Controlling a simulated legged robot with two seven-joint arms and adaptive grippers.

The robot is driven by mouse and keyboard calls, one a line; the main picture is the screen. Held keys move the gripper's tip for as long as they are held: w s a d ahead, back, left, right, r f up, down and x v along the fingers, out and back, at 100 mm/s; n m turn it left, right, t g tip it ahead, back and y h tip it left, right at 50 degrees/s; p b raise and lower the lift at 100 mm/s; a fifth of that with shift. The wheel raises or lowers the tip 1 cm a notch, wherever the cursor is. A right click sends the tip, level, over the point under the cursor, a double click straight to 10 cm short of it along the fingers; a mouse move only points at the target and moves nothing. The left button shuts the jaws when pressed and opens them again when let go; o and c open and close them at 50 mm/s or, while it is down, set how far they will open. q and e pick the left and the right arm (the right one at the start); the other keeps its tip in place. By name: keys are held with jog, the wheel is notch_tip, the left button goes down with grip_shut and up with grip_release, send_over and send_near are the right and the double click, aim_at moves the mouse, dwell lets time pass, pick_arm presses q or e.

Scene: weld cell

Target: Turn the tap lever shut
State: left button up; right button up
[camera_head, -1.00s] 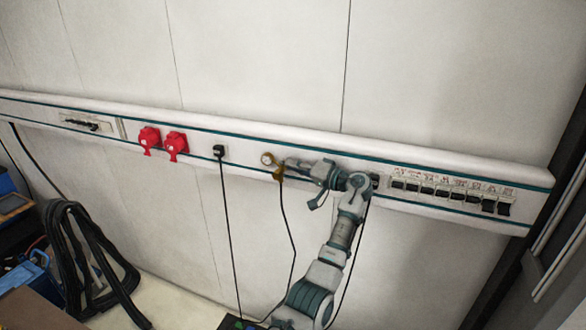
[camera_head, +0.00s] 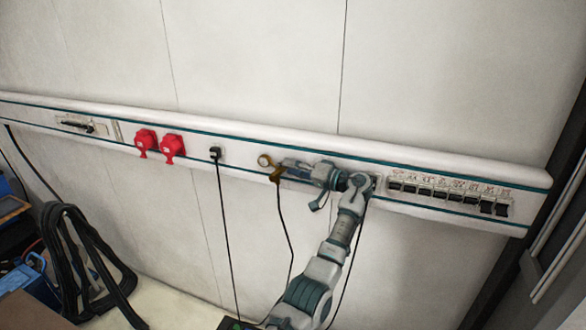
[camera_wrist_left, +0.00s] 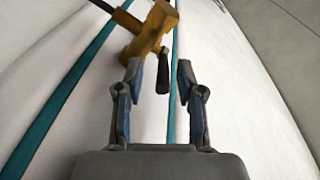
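The tap is a brass-yellow body (camera_head: 275,174) under a round gauge on the wall rail. In the left wrist view the yellow tap body (camera_wrist_left: 151,30) is at the top, with a dark lever (camera_wrist_left: 163,72) hanging from it. My left gripper (camera_head: 284,165) reaches the tap from the right, along the rail. Contact with the lever cannot be told. My right gripper is not in view.
The round gauge (camera_head: 265,161) sits just above the tap. A black plug (camera_head: 215,153) with a cable and two red sockets (camera_head: 172,147) are to the left on the rail (camera_head: 240,142). A row of switches (camera_head: 445,194) is to the right. Dark hoses (camera_head: 85,262) hang at lower left.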

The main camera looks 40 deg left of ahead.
pick_arm(q)
jog(key=w+d, duration=0.1)
jog(key=d, duration=0.6)
jog(key=shift+w+d, duration=0.15)
jog(key=shift+d, duration=0.05)
jog(key=shift+c, duration=0.2)
